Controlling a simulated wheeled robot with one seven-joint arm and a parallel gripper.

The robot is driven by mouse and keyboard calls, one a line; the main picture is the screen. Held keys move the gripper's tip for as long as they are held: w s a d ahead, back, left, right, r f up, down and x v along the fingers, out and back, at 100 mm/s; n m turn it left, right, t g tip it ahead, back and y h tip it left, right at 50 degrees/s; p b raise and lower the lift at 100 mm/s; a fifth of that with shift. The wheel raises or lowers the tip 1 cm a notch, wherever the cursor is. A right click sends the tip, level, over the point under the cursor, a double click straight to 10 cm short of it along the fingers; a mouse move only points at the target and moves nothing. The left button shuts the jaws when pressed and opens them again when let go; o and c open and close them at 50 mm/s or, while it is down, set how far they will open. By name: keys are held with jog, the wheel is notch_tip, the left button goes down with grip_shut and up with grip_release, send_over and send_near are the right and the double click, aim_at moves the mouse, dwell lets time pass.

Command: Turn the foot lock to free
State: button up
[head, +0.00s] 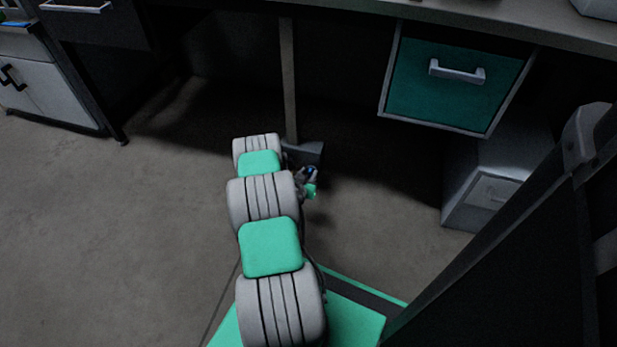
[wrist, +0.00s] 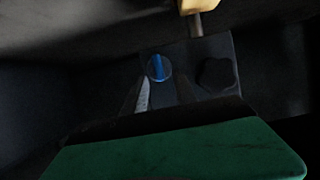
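A round dial with a blue bar across its face (wrist: 159,68) sits on a dark plate (wrist: 200,52) in the wrist view; it looks like the foot lock. The blue bar stands nearly upright in the picture. My gripper (wrist: 161,88) is just below the dial, its two fingers apart, one toward each side of the dial. I see no clear contact, and the shadow hides the fingertips' exact depth. In the head view my gripper (head: 309,184) is low under the desk, beside the grey foot (head: 305,152) of a post, with a small blue spot near it.
A dark lobed knob (wrist: 217,75) is just right of the dial. A cream block on a metal stem (wrist: 197,24) is above. A desk (head: 350,15) overhangs the arm. A teal-fronted drawer (head: 450,90) and a grey cabinet (head: 495,185) stand right. Open floor lies left.

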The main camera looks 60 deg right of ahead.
jog(key=shift+d+f, duration=0.15)
jog(key=shift+d, duration=0.2)
jog(key=shift+c, duration=0.3)
grip_shut()
